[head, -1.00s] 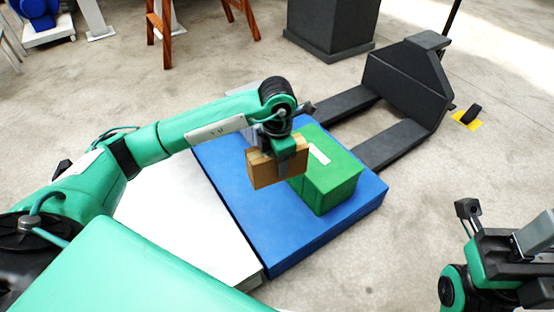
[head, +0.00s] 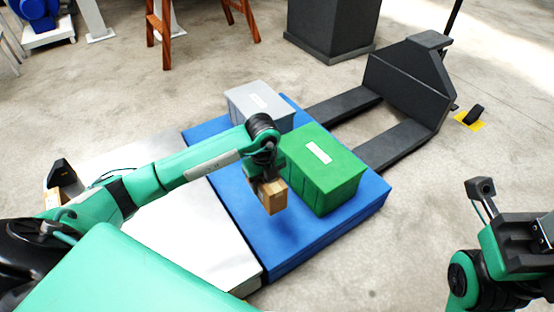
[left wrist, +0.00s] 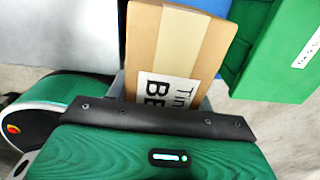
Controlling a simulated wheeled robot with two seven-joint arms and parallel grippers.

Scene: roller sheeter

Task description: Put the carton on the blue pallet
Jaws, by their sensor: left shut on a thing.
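My left gripper (head: 265,173) is shut on a brown carton (head: 273,198) with a paler tape strip. In the left wrist view the carton (left wrist: 180,45) shows a white label with black print. The gripper holds it over the blue pallet (head: 262,232), just left of a green crate; a shadow lies on the pallet beside it. Whether its underside touches the pallet is hard to tell. My right gripper (head: 510,210) is at the right edge over the floor, away from the pallet; its jaw opening is unclear.
The green crate (head: 322,178) and a grey crate (head: 258,101) stand on the pallet. A silver surface (head: 195,238) adjoins its left side. A dark pallet truck (head: 405,80) stands behind it. The pallet's front strip is bare.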

